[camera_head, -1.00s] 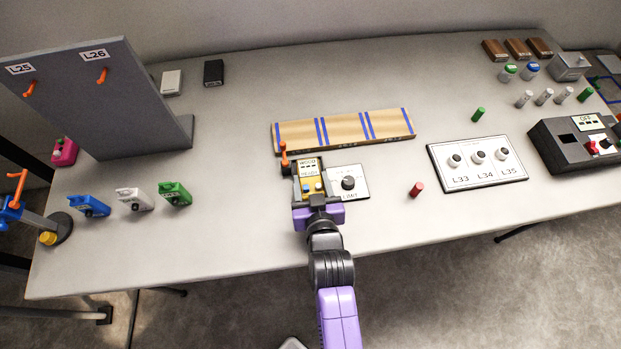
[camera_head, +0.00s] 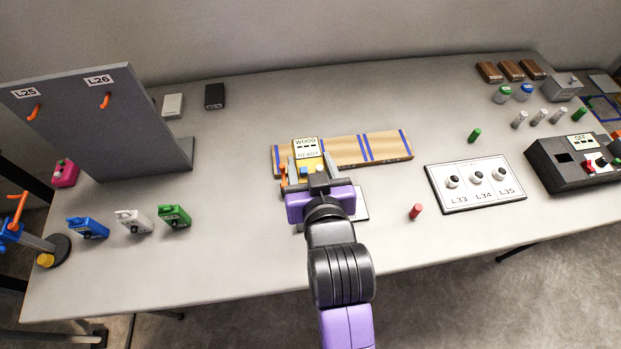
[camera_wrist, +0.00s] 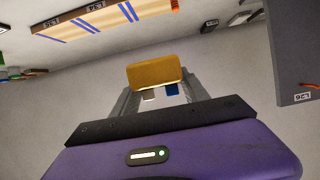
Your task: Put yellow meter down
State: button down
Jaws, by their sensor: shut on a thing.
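The yellow meter (camera_head: 308,168) has a pale display reading WOOD and READY, with a blue and a white button below. My gripper (camera_head: 316,172) is shut on it, and in the head view it overlaps the left part of the striped wooden board (camera_head: 385,148). Whether the meter touches the board or is above it, I cannot tell. In the wrist view the meter's plain yellow end (camera_wrist: 155,73) shows between the fingers. An orange piece (camera_head: 283,178) shows just left of the meter.
A white dial panel (camera_head: 362,207) is mostly hidden behind my gripper. A red cylinder (camera_head: 416,211) and a three-knob panel (camera_head: 475,185) are to the right. The table between is clear.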

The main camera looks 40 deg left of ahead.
aim_at(311, 165)
jog(key=shift+r, duration=1.15)
jog(key=shift+w+a+r, duration=0.15)
jog(key=shift+w+r, duration=0.05)
jog(key=shift+r, duration=0.3)
jog(key=w+d+f+m+t+h, duration=0.2)
jog(key=w+d+f, duration=0.2)
jog(key=d, duration=0.6)
jog(key=w+d+f+m+t+h, duration=0.1)
jog(key=w+d+f+m+h, duration=0.25)
jog(key=d, duration=0.55)
jog(key=s+d+f+m+h, duration=0.1)
jog(key=d+f, duration=0.3)
jog(key=d, duration=0.4)
jog(key=s+d+f+m+t+h, duration=0.1)
jog(key=s+d+f+m+h, duration=0.1)
jog(key=d+f, duration=0.3)
jog(key=s+d+f+m+h, duration=0.1)
jog(key=d+f, duration=0.3)
jog(key=d, duration=0.7)
jog(key=shift+s+d+f+t+h, duration=0.15)
jog(key=shift+s+d+t+h, duration=0.05)
jog(key=shift+d+t+h, duration=0.25)
jog(key=shift+m, duration=0.25)
